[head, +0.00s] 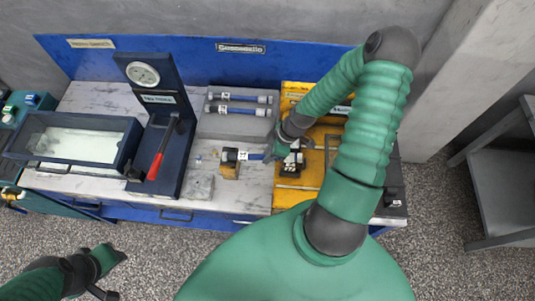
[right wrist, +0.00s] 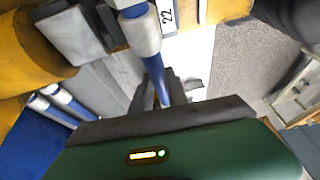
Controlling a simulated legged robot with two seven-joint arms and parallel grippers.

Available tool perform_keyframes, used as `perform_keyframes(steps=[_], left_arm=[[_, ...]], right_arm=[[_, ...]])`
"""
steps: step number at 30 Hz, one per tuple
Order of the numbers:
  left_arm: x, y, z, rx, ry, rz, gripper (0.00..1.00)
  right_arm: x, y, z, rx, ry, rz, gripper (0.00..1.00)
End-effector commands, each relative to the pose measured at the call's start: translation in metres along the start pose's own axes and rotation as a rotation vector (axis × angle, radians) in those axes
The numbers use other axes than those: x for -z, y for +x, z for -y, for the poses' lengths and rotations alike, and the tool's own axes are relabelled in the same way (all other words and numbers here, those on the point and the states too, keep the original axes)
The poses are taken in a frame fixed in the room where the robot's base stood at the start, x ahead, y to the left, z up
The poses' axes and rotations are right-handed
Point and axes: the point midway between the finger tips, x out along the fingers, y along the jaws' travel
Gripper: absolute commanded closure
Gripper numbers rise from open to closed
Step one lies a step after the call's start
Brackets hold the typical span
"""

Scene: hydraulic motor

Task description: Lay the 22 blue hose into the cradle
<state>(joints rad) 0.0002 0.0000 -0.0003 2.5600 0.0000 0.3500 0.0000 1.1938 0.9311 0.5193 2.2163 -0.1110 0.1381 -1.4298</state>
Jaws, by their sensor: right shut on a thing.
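The blue hose with the 22 label (head: 243,155) lies about level, its grey-and-dark end to the left, over a small tan and dark block (head: 229,171). I cannot tell whether it touches that block, or whether the block is the cradle. My right gripper (head: 284,152) is shut on the hose's right part, beside the yellow fixture (head: 289,196). In the right wrist view the hose (right wrist: 157,75) runs down between my fingers (right wrist: 160,97), with the 22 tag beside its grey end fitting. My left gripper (head: 108,262) is low at the left, away from the bench; its jaws are unclear.
Two more hoses (head: 235,104) lie on a grey tray (head: 217,128) behind. A dark press stand with a gauge (head: 143,74) and red-handled lever (head: 156,165) stands left, next to a glass-topped box (head: 75,140). A small grey block (head: 200,187) sits near the bench's front edge.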

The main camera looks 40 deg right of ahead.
Motion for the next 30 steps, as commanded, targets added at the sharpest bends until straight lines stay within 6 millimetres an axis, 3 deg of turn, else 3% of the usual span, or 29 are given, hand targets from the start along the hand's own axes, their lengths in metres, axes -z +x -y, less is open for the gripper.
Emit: perform_keyframes(steps=[30], left_arm=[[0.0008, -0.0034, -0.0001, 0.000, 0.000, 0.000, 0.64]], right_arm=[[-0.0039, -0.0023, -0.0052, -0.001, -0.001, 0.000, 1.00]])
